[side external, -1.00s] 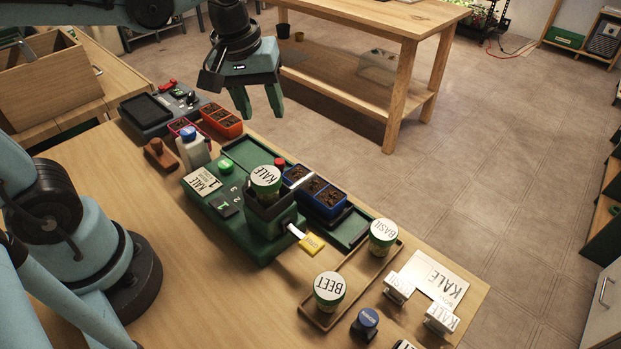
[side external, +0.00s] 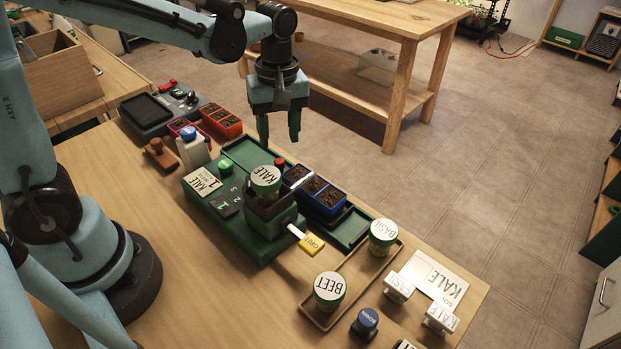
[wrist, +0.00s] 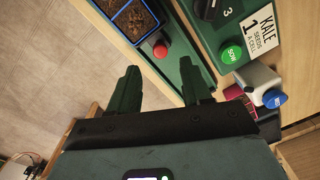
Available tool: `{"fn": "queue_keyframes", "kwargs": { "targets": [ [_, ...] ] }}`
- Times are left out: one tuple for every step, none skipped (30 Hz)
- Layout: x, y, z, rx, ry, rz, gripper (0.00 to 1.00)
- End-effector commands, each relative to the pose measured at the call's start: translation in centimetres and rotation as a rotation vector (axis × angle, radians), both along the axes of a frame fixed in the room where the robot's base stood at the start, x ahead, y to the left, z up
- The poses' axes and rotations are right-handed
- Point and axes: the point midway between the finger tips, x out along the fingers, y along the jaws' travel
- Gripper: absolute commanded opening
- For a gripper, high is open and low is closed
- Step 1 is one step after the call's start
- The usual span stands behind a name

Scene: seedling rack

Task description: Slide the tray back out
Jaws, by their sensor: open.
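The blue seedling tray (side external: 318,192) has dark soil in its visible cells. It sits on the green rail (side external: 348,230) beside the green seeder (side external: 250,228), whose hopper carries a KALE jar (side external: 265,180). Whether part of the tray is under the seeder is hidden. One end of the tray shows at the top of the wrist view (wrist: 150,32), close to a red knob (wrist: 160,50). My gripper (side external: 279,136) is open and empty, pointing down above and behind the rail, clear of the tray. Its two fingers are apart in the wrist view (wrist: 160,75).
A green SOW button (side external: 226,166) and a KALE card (side external: 202,182) are on the seeder. Orange (side external: 220,122) and red (side external: 182,126) trays stand at the left. A wooden holder (side external: 358,275) with BASIL and BEET jars is at the right, near several stamps.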

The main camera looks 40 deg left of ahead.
Motion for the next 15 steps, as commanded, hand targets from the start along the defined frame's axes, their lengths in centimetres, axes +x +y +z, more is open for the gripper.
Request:
{"fn": "queue_keyframes", "kwargs": {
  "targets": [
    [0.0,0.0,-0.8,0.000,0.000,0.000,0.48],
    [-0.1,0.0,-1.2,0.000,0.000,0.000,0.48],
    [0.0,0.0,-1.8,0.000,0.000,0.000,0.48],
    [-0.1,0.1,-2.2,0.000,0.000,0.000,0.48],
    [-0.1,0.1,-2.6,0.000,0.000,0.000,0.48],
    [-0.1,0.1,-3.1,0.000,-0.001,0.000,0.48],
    [-0.1,0.1,-3.5,0.000,-0.001,0.000,0.48],
    [-0.1,0.1,-3.8,0.000,-0.001,0.000,0.48],
    [-0.1,0.1,-4.2,0.000,-0.001,0.000,0.48],
    [-0.2,0.1,-4.5,0.000,-0.001,0.000,0.48],
    [-0.2,0.1,-4.7,0.000,-0.001,0.000,0.48],
    [-0.2,0.1,-5.0,0.000,-0.001,0.000,0.48],
    [-0.2,0.1,-5.2,0.000,-0.001,0.000,0.48],
    [-0.2,0.1,-5.3,0.000,-0.001,0.000,0.48],
    [-0.2,0.1,-5.5,0.000,-0.001,0.000,0.48]
  ]
}}
